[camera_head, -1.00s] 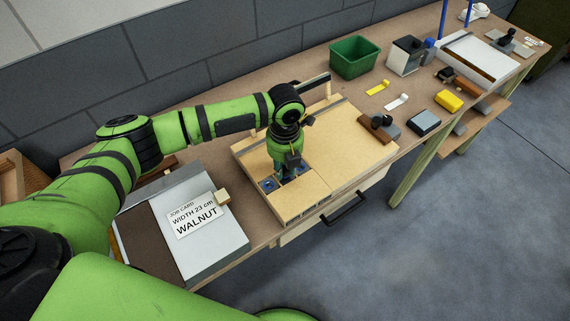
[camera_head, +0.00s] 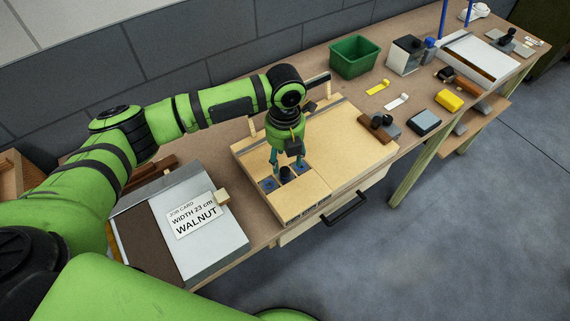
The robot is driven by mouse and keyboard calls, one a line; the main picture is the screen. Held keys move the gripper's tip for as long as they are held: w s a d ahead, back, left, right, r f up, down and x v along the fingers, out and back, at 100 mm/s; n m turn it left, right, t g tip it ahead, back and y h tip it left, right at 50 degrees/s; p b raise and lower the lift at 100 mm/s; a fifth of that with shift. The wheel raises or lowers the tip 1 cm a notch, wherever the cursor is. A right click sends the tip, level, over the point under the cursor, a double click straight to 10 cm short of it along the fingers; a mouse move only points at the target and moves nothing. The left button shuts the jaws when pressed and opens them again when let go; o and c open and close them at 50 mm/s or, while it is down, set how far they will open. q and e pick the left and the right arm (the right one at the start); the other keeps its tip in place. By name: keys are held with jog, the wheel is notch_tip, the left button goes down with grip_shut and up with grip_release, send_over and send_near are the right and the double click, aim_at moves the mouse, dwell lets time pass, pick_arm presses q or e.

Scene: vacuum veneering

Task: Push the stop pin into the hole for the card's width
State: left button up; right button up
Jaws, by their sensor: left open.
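The job card (camera_head: 194,216) leans on a grey-white board at left and reads "WIDTH 23 cm" and "WALNUT". The pale wooden jig (camera_head: 345,153) has blue-ringed spots near its front left, one at left (camera_head: 268,184) and one at right (camera_head: 301,168). A dark stop pin (camera_head: 285,172) stands at the middle spot between them; how deep it sits cannot be told. My left gripper (camera_head: 286,167) points down over the pin, its fingers open and apart on either side of it. My right gripper is not in view.
A black handle (camera_head: 345,208) sticks out from the jig's front. A green bin (camera_head: 354,57), a yellow strip (camera_head: 378,88), a white strip (camera_head: 397,102) and a yellow block (camera_head: 448,100) lie to the right. Small labels on the jig's front edge are unreadable.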

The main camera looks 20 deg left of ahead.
aim_at(285, 170)
pick_arm(q)
notch_tip(285, 170, up, 7)
dwell(0.3)
jog(key=shift+s, duration=0.1)
dwell(0.4)
